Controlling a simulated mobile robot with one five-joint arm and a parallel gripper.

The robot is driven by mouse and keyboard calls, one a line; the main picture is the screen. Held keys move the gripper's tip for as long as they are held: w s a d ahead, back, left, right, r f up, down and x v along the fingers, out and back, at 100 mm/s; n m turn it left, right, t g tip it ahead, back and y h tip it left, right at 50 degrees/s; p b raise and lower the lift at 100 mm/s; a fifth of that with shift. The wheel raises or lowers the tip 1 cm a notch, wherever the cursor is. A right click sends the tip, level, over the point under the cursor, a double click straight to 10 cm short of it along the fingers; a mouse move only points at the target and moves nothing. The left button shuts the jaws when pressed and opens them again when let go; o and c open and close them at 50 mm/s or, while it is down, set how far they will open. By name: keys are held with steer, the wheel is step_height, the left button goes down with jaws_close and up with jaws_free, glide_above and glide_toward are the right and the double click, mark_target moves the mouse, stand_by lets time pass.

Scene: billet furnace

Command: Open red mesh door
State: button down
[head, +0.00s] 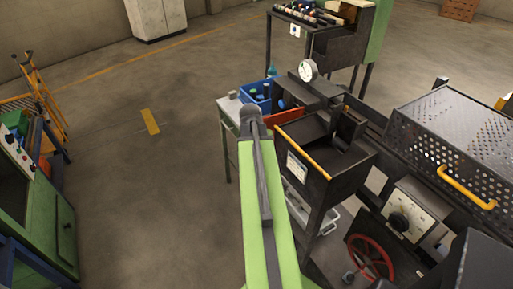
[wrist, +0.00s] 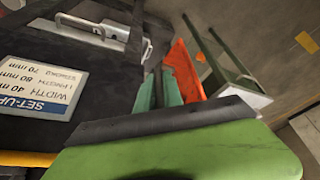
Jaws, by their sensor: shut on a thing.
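In the head view, my green arm reaches forward to a dark end joint (head: 251,116); my gripper beyond it is hidden. In the wrist view, the teal fingers of my gripper (wrist: 159,88) show partly above the dark bar and green body of my arm. A red-orange panel (wrist: 188,72) lies right against them; their grip point is largely hidden. A red-orange part (head: 284,115) also shows in the head view, just right of my arm's end. I cannot make out mesh on it. The only clearly perforated thing is a dark cover (head: 432,120) with a yellow handle, at right.
A black hopper (head: 318,150) with a yellow bar and a set-up label (wrist: 42,88) stands close beside my arm. A blue crate (head: 258,93) sits on a small table (head: 229,104). A red handwheel (head: 371,255) is low right.

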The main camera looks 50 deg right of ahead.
steer(key=shift+s+d, duration=0.1)
steer(key=shift+d, duration=0.15)
steer(key=c, duration=1.8)
jaws_free()
steer(key=shift+d, duration=0.1)
steer(key=shift+o, duration=0.2)
